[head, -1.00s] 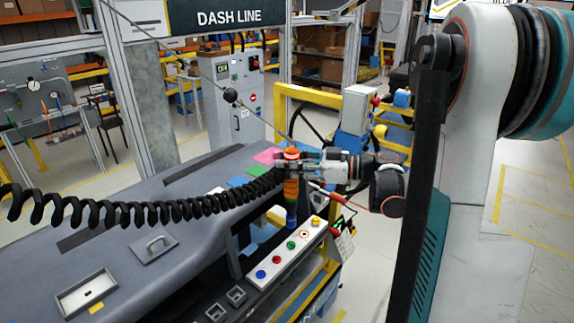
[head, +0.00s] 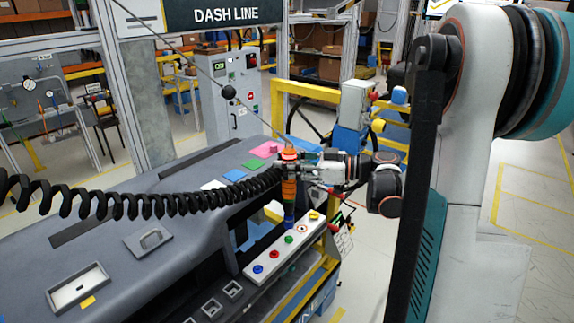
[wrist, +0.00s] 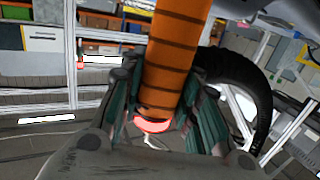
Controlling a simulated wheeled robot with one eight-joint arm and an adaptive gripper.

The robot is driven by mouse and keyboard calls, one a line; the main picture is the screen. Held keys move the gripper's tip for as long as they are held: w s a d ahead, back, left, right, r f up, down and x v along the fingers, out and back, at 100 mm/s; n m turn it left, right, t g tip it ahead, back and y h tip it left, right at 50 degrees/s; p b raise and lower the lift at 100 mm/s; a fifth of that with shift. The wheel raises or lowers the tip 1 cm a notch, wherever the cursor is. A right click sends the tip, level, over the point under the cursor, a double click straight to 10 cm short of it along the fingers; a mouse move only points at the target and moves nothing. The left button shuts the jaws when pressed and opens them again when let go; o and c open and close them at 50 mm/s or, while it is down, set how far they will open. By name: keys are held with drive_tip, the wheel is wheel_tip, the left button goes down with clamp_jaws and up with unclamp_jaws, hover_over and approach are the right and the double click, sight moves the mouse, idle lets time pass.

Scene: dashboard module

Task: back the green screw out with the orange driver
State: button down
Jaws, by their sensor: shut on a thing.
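The orange driver (head: 289,187) hangs nearly upright in the head view, with a blue section (head: 289,217) at its lower end. My gripper (head: 292,163) is shut around its upper part; the wrist view also shows the orange driver body (wrist: 175,55) between my fingers. The green screw (head: 289,239) sits on a white strip (head: 267,263) at the bench front, in a row with other coloured heads. The driver's lower end shows just above the green screw in the picture. I cannot tell whether they touch.
A black coiled cord (head: 130,205) runs from the left to the driver. The grey dashboard (head: 190,167) carries coloured pads, including a pink one (head: 265,149). A yellow frame (head: 305,90) stands behind. Red (head: 274,254) and blue (head: 257,268) heads flank the green screw's left side.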

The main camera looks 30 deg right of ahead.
sight(288, 181)
drive_tip(key=shift+f+b, duration=1.55)
drive_tip(key=shift+f, duration=0.45)
drive_tip(key=shift+f+b, duration=0.65)
drive_tip(key=shift+b, duration=0.1)
idle(0.8)
drive_tip(key=shift+s, duration=0.1)
idle(0.7)
drive_tip(key=shift+r, duration=0.4)
drive_tip(key=shift+r+p, duration=1.75)
drive_tip(key=shift+r, duration=0.9)
drive_tip(key=shift+f, duration=0.1)
